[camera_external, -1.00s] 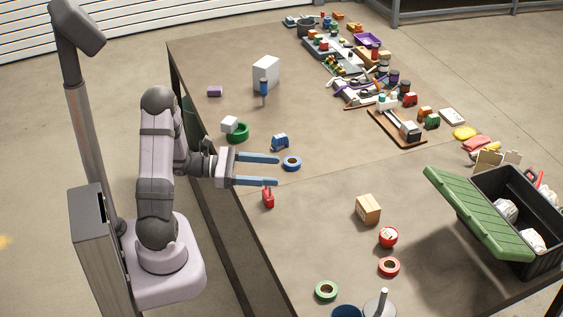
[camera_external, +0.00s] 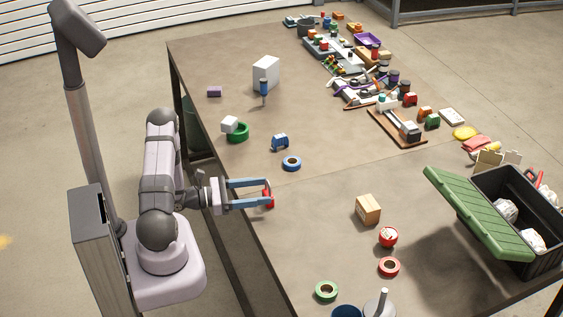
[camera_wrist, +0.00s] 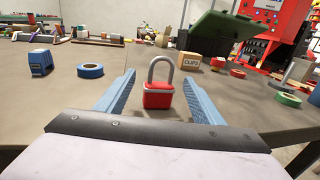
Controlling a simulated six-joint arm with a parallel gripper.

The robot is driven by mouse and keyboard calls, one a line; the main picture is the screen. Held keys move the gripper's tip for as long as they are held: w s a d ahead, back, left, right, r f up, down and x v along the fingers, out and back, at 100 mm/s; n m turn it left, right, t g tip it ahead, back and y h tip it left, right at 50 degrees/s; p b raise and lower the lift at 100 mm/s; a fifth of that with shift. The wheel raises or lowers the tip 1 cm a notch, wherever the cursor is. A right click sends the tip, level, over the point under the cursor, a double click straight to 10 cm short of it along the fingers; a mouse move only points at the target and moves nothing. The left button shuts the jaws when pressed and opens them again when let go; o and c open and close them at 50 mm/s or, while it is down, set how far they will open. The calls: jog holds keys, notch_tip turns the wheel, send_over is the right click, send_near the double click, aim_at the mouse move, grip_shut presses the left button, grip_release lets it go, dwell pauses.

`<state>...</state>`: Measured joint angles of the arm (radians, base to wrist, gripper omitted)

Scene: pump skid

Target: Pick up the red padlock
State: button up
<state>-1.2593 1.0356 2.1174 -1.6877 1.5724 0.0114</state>
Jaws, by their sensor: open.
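The red padlock (camera_wrist: 158,96) stands on the table with its grey shackle up, in the middle of the wrist view. In the external view the padlock (camera_external: 269,199) is near the table's left edge, partly hidden by a finger. My gripper (camera_external: 270,193) is open, with its blue fingers level. In the wrist view its fingers (camera_wrist: 163,97) show to the left and right of the padlock, with a gap on each side. The padlock is not held.
A blue tape roll (camera_external: 291,163) and a small blue vehicle-like block (camera_external: 280,142) lie beyond my gripper. Table around the padlock is clear.

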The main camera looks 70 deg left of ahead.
aim_at(268, 192)
jog(key=shift+w+d+p, duration=0.2)
jog(key=shift+w+p, duration=0.15)
jog(key=shift+w, duration=0.45)
jog(key=shift+w+d+p, duration=0.2)
jog(key=shift+w+p, duration=0.1)
jog(key=shift+w, duration=0.45)
jog(key=shift+w+d+f+p, duration=0.1)
jog(key=shift+w+d+p, duration=0.2)
jog(key=shift+w, duration=0.75)
jog(key=shift+w+d+f+p, duration=0.1)
jog(key=shift+w+p, duration=0.3)
jog(key=shift+w, duration=0.6)
jog(key=shift+c, duration=0.6)
jog(key=c, duration=1.1)
jog(key=shift+o, duration=0.2)
jog(key=shift+r, duration=0.15)
jog(key=shift+r+b, duration=0.5)
jog(key=shift+r, duration=4.4)
